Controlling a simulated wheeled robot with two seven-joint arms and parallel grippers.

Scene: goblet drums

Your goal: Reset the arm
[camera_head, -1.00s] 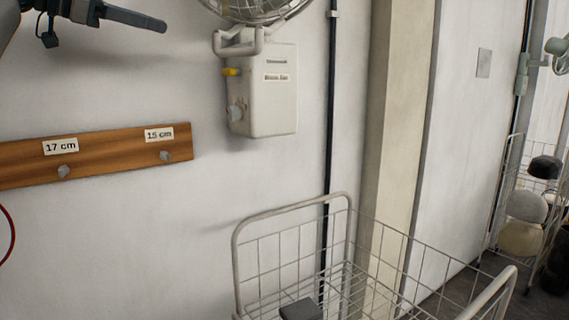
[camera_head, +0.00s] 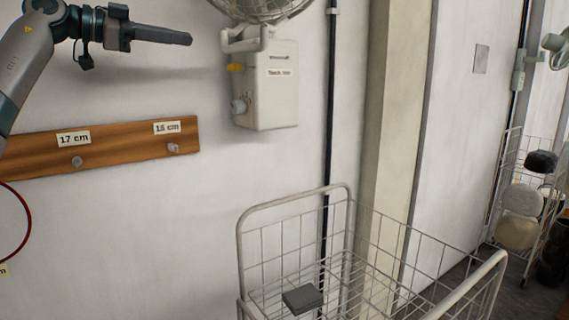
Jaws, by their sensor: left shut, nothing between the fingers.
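My left arm comes in from the upper left. Its gripper (camera_head: 180,38) is shut and empty, pointing right, in front of the white wall and above the wooden board. It is apart from the wall fan unit to its right. My right gripper is not in view.
A wooden board (camera_head: 110,148) with pegs and labels "17 cm" and "15 cm" is on the wall. A red hoop (camera_head: 29,222) shows at left. A white wall fan unit (camera_head: 265,90) hangs at centre. A wire basket cart (camera_head: 243,250) holds a dark grey block (camera_head: 303,299). Another wire rack (camera_head: 506,185) stands far right.

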